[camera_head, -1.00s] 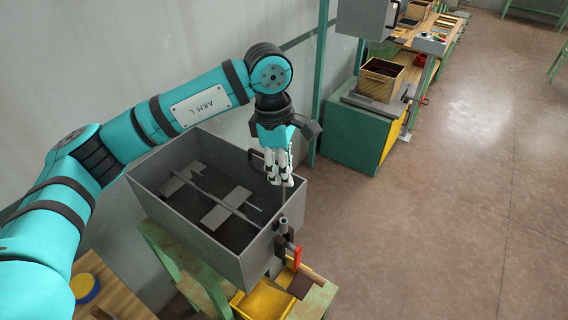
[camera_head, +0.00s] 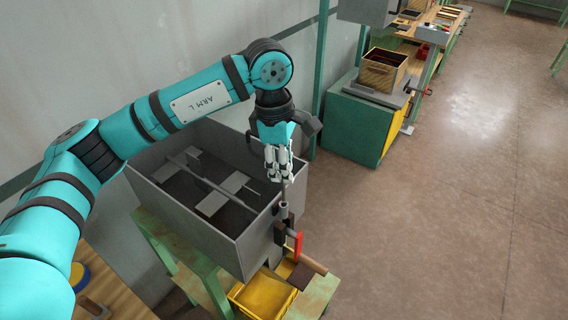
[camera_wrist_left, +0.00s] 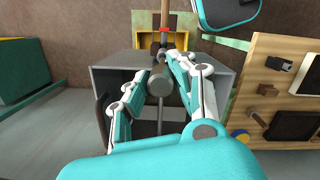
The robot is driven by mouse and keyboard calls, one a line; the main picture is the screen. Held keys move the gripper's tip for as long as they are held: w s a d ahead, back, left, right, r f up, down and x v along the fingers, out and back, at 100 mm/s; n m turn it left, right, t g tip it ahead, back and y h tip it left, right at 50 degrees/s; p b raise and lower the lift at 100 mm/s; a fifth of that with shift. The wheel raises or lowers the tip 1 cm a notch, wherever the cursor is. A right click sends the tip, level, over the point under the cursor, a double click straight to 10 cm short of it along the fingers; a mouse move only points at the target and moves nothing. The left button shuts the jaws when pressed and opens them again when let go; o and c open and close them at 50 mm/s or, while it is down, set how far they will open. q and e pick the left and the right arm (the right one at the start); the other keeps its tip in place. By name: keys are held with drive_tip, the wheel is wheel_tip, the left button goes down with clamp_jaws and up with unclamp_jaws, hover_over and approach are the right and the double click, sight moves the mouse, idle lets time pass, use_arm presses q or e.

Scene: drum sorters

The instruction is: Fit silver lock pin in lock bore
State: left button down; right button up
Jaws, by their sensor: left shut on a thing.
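My left gripper (camera_head: 279,174) is shut on the silver lock pin (camera_head: 285,192), over the front right corner of the grey drum box. The pin points down from the fingertips, nearly upright. Its round grey head (camera_wrist_left: 159,84) shows between the fingers in the left wrist view. Directly below is a short upright grey tube (camera_head: 283,212) on the box's outer wall, which appears to hold the lock bore. The pin's lower end meets the tube's top in the picture; I cannot tell whether it is inside. My right gripper is not in view.
The open grey box (camera_head: 228,239) has a shaft with flat paddles inside. A yellow bin (camera_head: 262,297) stands below on a green bench (camera_head: 318,295). Open floor lies to the right.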

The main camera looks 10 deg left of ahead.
sight(284, 200)
use_arm(q)
drive_tip(key=shift+f, duration=0.1)
idle(0.6)
drive_tip(key=shift+b, duration=0.3)
drive_tip(key=shift+b, duration=0.65)
idle(1.0)
drive_tip(key=shift+f+b, duration=1.6)
drive_tip(key=shift+f, duration=0.05)
drive_tip(key=shift+f+b, duration=2.65)
drive_tip(key=shift+f, duration=0.25)
drive_tip(key=c, duration=1)
unclamp_jaws()
